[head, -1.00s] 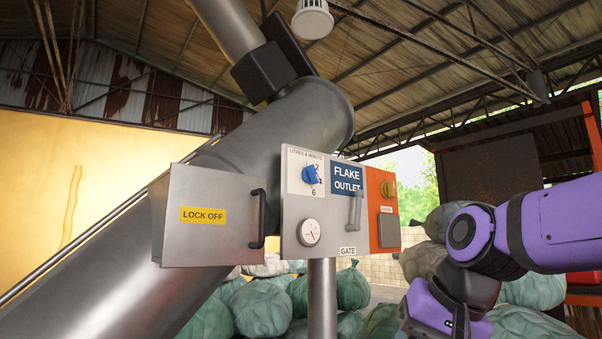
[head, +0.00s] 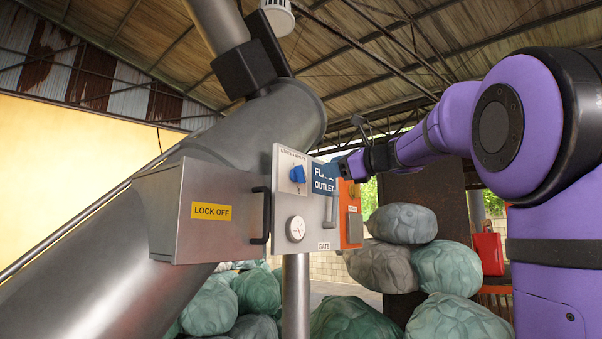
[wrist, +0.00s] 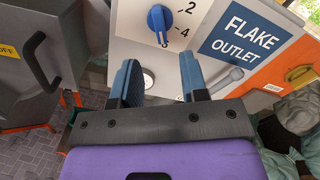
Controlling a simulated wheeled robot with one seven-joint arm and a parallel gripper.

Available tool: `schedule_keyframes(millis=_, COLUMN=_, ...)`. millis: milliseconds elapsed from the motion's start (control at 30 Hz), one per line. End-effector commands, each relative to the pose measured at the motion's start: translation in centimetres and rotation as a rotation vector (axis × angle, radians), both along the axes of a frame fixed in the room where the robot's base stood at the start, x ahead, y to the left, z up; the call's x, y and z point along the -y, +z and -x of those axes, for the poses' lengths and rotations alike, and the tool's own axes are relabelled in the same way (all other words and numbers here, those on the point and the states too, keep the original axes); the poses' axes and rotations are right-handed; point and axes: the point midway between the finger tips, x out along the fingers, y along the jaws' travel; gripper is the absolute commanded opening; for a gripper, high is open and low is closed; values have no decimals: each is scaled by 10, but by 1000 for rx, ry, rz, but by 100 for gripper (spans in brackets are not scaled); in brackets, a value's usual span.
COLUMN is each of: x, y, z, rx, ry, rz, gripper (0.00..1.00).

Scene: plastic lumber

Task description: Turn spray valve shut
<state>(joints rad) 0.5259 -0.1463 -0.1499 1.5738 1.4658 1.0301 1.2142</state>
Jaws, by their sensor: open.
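The spray valve is a blue knob (head: 297,174) on the left part of a grey panel, under small "LITRES A MINUTE" lettering. In the wrist view the blue knob (wrist: 158,19) is near the top, its long grip roughly upright, with the numerals 2 and 4 to its right and another partly seen below. My gripper (wrist: 159,62) is open and empty; its two blue fingers point at the panel below the knob, with a gap before it. In the head view my gripper (head: 345,165) is in front of the panel's right part, partly covering the FLAKE OUTLET sign.
A round gauge (head: 295,229) and a grey gate handle (head: 331,208) are on the same panel. An orange section (head: 351,231) with a yellow knob is at its right. A LOCK OFF box (head: 228,230) with a black handle stands left. Green sacks (head: 440,268) lie behind.

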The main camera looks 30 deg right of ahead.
Motion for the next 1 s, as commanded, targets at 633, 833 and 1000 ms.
schedule_keyframes(millis=633, x=-31, y=-1, z=-83, rx=-2, ry=1, rz=2, gripper=40)
schedule_keyframes(millis=833, x=-32, y=-1, z=-86, rx=-2, ry=1, rz=3, gripper=40)
schedule_keyframes(millis=1000, x=-32, y=-1, z=-85, rx=-2, ry=1, rz=3, gripper=29)
